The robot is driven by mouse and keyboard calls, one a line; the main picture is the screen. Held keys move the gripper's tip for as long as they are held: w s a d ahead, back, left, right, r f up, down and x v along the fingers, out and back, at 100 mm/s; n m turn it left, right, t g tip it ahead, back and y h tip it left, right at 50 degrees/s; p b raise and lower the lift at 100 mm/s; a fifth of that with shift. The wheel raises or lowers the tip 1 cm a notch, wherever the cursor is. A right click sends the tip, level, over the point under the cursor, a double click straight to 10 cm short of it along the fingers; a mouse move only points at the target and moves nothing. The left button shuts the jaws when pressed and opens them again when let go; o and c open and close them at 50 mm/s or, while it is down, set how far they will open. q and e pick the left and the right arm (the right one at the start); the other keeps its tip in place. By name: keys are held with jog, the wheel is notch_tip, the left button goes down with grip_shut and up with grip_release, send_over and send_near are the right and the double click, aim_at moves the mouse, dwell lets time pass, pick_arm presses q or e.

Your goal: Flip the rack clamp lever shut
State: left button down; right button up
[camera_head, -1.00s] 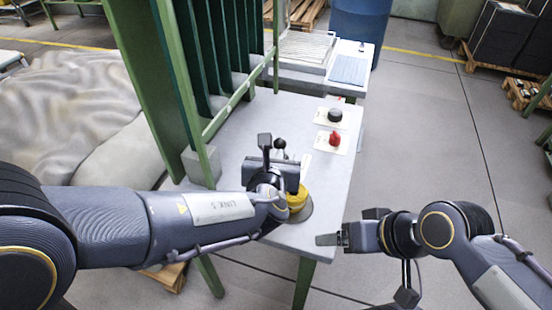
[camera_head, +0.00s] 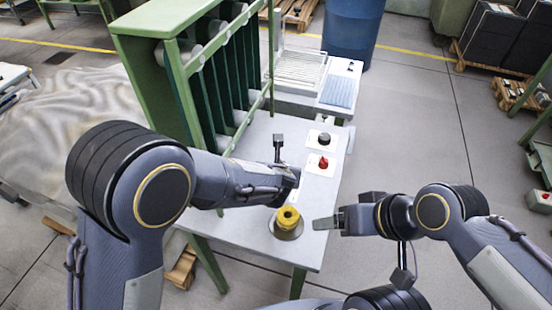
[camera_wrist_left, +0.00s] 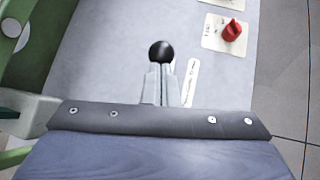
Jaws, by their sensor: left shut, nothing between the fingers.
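The lever's black ball knob (camera_wrist_left: 162,54) shows in the left wrist view, above narrow pale grey upright parts just beyond my gripper's dark edge. The lower part of the clamp is hidden behind that edge. In the head view my left wrist covers the knob. My left gripper (camera_head: 290,184) is over the table beside the rack, shut and empty.
The green rack (camera_head: 150,75) with upright panels stands at the table's left. A yellow ring-like part (camera_head: 287,218) sits on a metal disc at the front. A red knob (camera_head: 323,162) and a black knob (camera_head: 324,138) stand on pale plates at the right.

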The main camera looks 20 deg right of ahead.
pick_arm(q)
jog(key=w+d+p, duration=0.1)
jog(key=w+p, duration=0.1)
jog(key=p, duration=0.1)
jog(key=shift+w+d+r, duration=0.3)
jog(key=shift+w+d, duration=0.05)
jog(key=shift+d, duration=0.05)
jog(key=shift+w+d, duration=0.55)
jog(key=shift+w, duration=0.25)
pick_arm(e)
jog(key=r, duration=0.4)
jog(key=shift+w+d+r, duration=0.2)
jog(key=shift+w+r, duration=0.1)
pick_arm(q)
jog(key=shift+s+r+p, duration=0.3)
jog(key=shift+r+p, duration=0.1)
jog(key=shift+r, duration=0.05)
jog(key=w+d+r+p+v, duration=0.1)
jog(key=r+v, duration=0.1)
jog(key=v, duration=1)
jog(key=shift+w, duration=0.2)
pick_arm(e)
jog(key=shift+s+a+r, duration=0.65)
jog(key=shift+s+r, duration=0.2)
